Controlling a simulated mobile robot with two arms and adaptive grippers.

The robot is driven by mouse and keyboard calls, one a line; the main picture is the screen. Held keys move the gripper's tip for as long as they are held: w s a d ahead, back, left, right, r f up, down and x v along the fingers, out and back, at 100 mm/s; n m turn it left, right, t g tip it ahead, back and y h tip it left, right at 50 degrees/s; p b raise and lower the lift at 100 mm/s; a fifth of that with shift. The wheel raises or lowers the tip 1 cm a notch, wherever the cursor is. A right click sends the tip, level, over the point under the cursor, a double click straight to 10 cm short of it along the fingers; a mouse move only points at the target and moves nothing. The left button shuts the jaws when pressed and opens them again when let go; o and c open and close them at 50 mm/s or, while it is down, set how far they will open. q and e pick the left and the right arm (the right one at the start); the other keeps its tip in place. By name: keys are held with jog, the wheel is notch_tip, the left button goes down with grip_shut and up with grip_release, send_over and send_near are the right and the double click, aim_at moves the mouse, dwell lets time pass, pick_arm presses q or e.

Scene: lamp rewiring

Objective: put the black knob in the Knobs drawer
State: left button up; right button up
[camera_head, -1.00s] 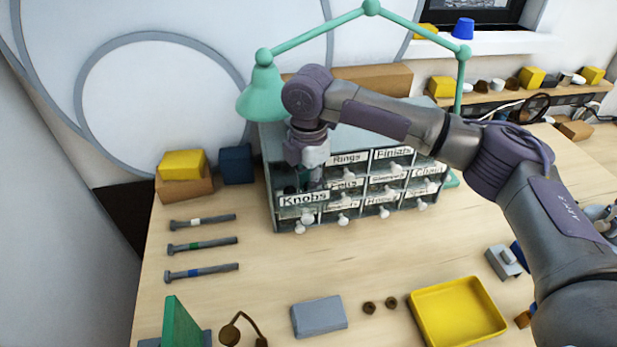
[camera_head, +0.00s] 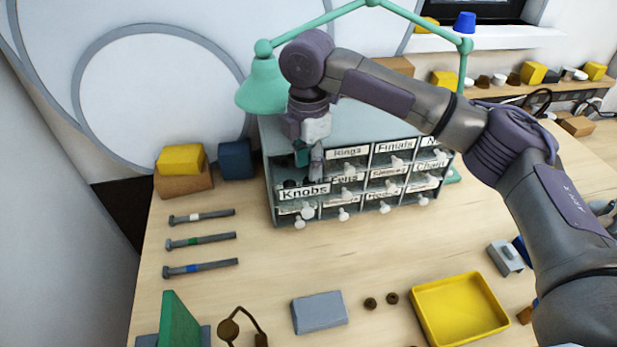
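The Knobs drawer (camera_head: 304,193) at the left of the grey drawer cabinet (camera_head: 269,190) is pulled out, its white label facing front. Small dark round things (camera_head: 290,184) lie inside it, close behind the label. I cannot tell which of them, if any, is the black knob. My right gripper (camera_head: 309,162) points down just above the open drawer. Its fingers look apart, with no knob visible between them. The arm hides part of the cabinet top. My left gripper is not in view.
Other labelled drawers with white pulls stand to the right, such as Finials (camera_head: 394,146). A green lamp (camera_head: 262,90) rises behind. Bolts (camera_head: 201,241), a grey block (camera_head: 319,315), two brown rings and a yellow tray (camera_head: 460,338) lie on the table.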

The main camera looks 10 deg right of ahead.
aim_at(308, 181)
notch_tip(308, 181, up, 8)
jog(key=b, duration=0.1)
jog(key=shift+b, duration=0.35)
jog(key=shift+c, duration=0.3)
dwell(0.7)
